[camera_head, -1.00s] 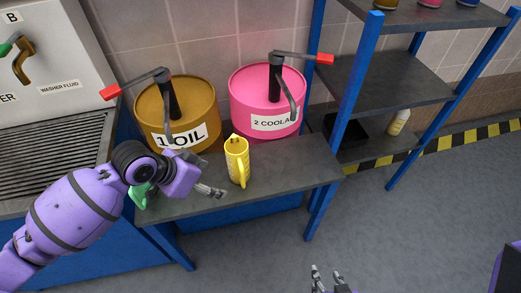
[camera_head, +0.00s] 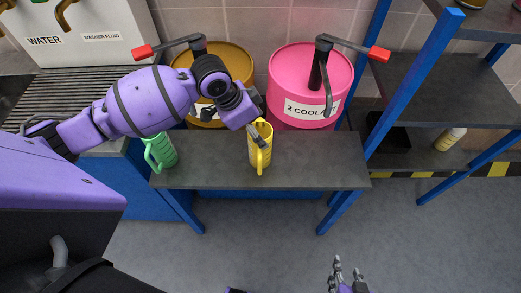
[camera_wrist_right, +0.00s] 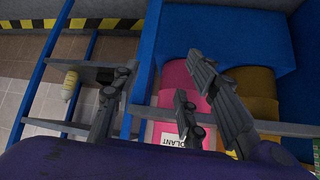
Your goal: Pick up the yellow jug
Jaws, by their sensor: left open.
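The yellow jug (camera_head: 262,157) stands upright on the grey bench in front of the drums, its handle facing me. My left gripper (camera_head: 257,133) is open at the jug's top rim, with a finger overlapping the upper front of the jug in the head view. I cannot tell whether the fingers touch the jug, and the wrist partly hides its rim. My right gripper (camera_head: 346,277) is low at the bottom of the head view, away from the bench. Its fingers stand apart and empty in the right wrist view (camera_wrist_right: 150,95).
A green jug (camera_head: 159,152) stands on the bench (camera_head: 210,175) to the left. Behind are a brown drum (camera_head: 238,62), partly hidden by my arm, and a pink coolant drum (camera_head: 312,75), both with red-tipped pump handles. A blue-framed shelf (camera_head: 433,95) is at right.

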